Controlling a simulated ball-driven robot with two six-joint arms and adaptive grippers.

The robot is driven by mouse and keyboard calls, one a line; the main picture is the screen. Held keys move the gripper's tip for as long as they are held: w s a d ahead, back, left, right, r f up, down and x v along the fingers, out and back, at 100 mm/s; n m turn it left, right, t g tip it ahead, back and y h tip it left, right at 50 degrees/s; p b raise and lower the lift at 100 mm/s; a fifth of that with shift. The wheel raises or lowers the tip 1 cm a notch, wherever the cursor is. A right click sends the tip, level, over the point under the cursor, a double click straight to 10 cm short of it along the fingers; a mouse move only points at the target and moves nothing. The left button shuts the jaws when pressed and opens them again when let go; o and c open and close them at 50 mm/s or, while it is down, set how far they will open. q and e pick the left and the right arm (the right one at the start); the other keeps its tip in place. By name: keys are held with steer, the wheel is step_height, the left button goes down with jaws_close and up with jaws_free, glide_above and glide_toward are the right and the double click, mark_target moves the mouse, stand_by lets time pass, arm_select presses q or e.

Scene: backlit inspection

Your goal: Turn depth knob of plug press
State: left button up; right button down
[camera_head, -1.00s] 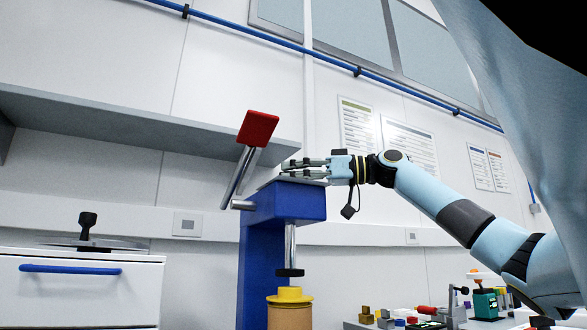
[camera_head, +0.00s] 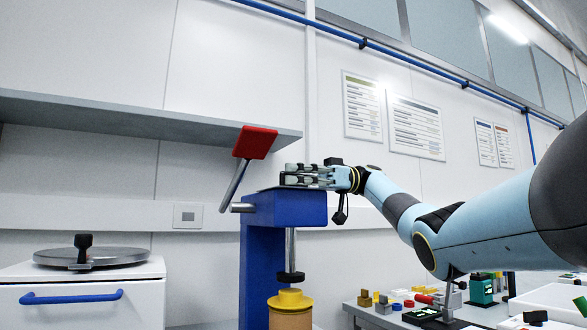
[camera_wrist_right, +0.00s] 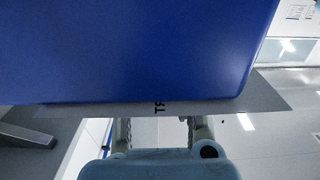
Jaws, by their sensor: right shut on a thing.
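The plug press (camera_head: 285,210) stands in the middle of the head view, with a blue frame, a vertical ram and a slanted lever with a red grip (camera_head: 254,142). My right gripper (camera_head: 290,174) lies level just above the press's top, its fingers pointing left. It is shut on the depth knob, which the fingers hide. In the right wrist view, the press's blue face (camera_wrist_right: 140,50) fills the upper part, and a grey plate with dark lettering (camera_wrist_right: 250,97) crosses in front of the fingers. A yellow plug (camera_head: 290,299) sits on a tan cylinder under the ram. My left gripper is out of view.
A white cabinet with a blue handle (camera_head: 71,297) and a round grey lid (camera_head: 100,257) stands at left. A grey shelf (camera_head: 120,115) runs along the wall behind the press. Small coloured parts and devices crowd the bench (camera_head: 360,312) at right.

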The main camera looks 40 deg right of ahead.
steer(key=shift+f, duration=0.1)
stand_by(0.3)
steer(key=c, duration=1.4)
jaws_free()
step_height(320, 180, up, 10)
steer(key=shift+r, duration=0.1)
